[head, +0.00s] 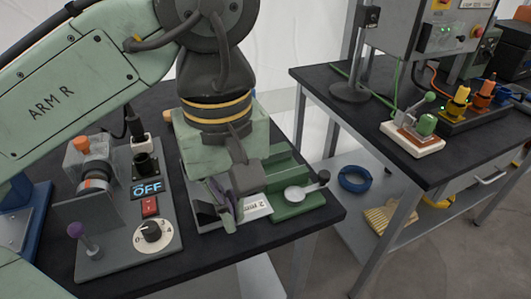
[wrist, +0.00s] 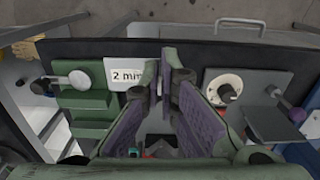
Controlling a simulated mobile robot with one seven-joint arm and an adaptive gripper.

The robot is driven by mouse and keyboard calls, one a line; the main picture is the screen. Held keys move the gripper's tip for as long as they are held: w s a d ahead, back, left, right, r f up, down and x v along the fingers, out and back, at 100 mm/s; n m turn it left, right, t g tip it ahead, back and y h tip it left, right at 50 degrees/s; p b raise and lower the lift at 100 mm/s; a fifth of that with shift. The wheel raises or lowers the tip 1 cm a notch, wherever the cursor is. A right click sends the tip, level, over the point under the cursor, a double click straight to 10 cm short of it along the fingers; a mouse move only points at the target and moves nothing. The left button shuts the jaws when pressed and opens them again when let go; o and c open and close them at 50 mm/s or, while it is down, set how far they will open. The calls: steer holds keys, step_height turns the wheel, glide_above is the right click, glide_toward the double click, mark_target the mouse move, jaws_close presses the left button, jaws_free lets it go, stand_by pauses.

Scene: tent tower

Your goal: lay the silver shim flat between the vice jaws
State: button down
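My gripper (wrist: 172,82) has purple-padded fingers pointing down over the bench, with a gap between them in the wrist view. In the head view my gripper (head: 225,205) is low over a grey base plate, just left of a white "2 mm" label (head: 256,208). The label also shows left of the fingers in the wrist view (wrist: 124,76). A green stepped body (head: 285,172), probably part of the vice, stands right of the gripper; it also shows in the wrist view (wrist: 88,100).
Left of the gripper is a grey control panel with an "OFF" display (head: 147,188), a red switch (head: 149,207) and a dial (head: 153,235). A silver handle with a black knob (head: 323,177) juts out at the right. A second bench (head: 400,90) stands beyond a gap.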

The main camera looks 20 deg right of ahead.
steer(key=w+d+f+p, duration=0.1)
steer(key=w+d, duration=0.2)
steer(key=w, duration=0.1)
steer(key=w+d+f+p, duration=0.1)
steer(key=w+d+p, duration=0.1)
steer(key=w+d, duration=0.1)
steer(key=w+d+f+p, duration=0.1)
steer(key=w+d+f, duration=0.1)
steer(key=w+d, duration=0.2)
steer(key=shift+w+p, duration=0.3)
steer(key=shift+w, duration=0.55)
steer(key=shift+f, duration=0.45)
steer(key=c, duration=2.2)
jaws_free()
steer(key=o, duration=0.4)
step_height(320, 180, up, 12)
steer(key=b, duration=0.1)
